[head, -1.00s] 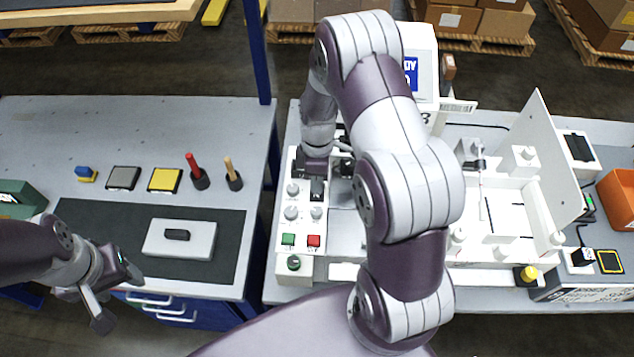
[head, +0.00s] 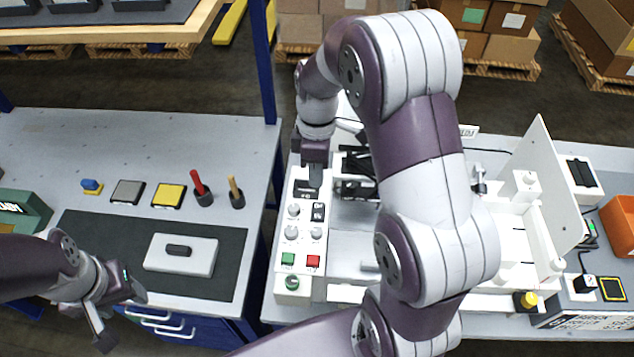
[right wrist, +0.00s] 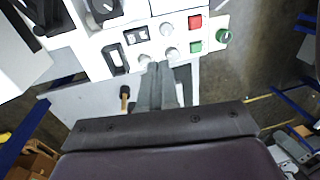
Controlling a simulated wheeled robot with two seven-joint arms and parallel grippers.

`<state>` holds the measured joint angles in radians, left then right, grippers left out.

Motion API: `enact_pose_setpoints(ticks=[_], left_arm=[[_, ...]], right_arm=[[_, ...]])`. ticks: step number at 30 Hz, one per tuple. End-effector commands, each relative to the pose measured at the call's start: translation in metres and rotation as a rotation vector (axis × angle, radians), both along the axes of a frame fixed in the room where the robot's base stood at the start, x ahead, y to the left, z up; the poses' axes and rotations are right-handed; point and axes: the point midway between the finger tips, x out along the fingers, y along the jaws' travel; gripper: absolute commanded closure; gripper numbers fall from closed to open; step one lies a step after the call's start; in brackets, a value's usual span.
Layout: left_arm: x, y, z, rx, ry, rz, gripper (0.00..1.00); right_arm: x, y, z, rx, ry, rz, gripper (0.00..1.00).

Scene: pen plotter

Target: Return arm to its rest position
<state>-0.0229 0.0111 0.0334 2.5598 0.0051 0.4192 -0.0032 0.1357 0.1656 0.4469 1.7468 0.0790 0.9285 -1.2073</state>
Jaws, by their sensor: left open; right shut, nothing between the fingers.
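My right arm reaches across the middle of the head view, and its gripper (head: 314,180) is over the far end of the white control panel (head: 283,265). In the right wrist view the two fingers (right wrist: 161,75) are together, with nothing between them, pointing at the panel's knobs. I cannot tell whether they touch the panel. The panel carries several grey knobs, a black switch (head: 318,212), a green button (head: 288,258), a red button (head: 313,262) and a green dial (head: 292,283). My left gripper (head: 122,312) is open and empty at the front edge of the left bench.
The left bench holds a dark mat with a white lidded block (head: 181,255), yellow and grey pads, and red-handled (head: 199,188) and wooden-handled tools. The white plotter tray (head: 505,225) with an upright panel and an orange bin (head: 621,226) are at the right. My right arm hides part of the machine.

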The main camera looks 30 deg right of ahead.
Motion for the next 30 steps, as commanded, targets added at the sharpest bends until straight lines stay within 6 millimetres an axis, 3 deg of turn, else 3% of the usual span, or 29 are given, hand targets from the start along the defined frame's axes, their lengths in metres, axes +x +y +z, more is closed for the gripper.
enact_pose_setpoints(ticks=[17,20,22,27,30], left_arm=[[0.000,0.000,0.000,0.000,0.000,0.000,0.45],[0.000,0.000,0.000,0.000,0.000,0.000,0.45],[0.000,0.000,-0.002,0.000,0.000,0.000,0.45],[0.000,0.000,-0.035,0.000,0.000,0.000,0.45],[0.000,0.000,-0.049,0.000,0.000,0.000,0.45]], right_arm=[[0.000,0.000,0.002,-0.003,0.001,-0.018,1.00],[0.004,-0.002,-0.003,-0.035,-0.020,-0.203,1.00],[-0.008,-0.002,-0.014,-0.076,-0.037,-0.450,1.00],[-0.060,0.017,-0.046,-0.109,-0.134,-0.978,1.00],[-0.086,0.028,-0.056,-0.095,-0.169,-1.052,1.00]])
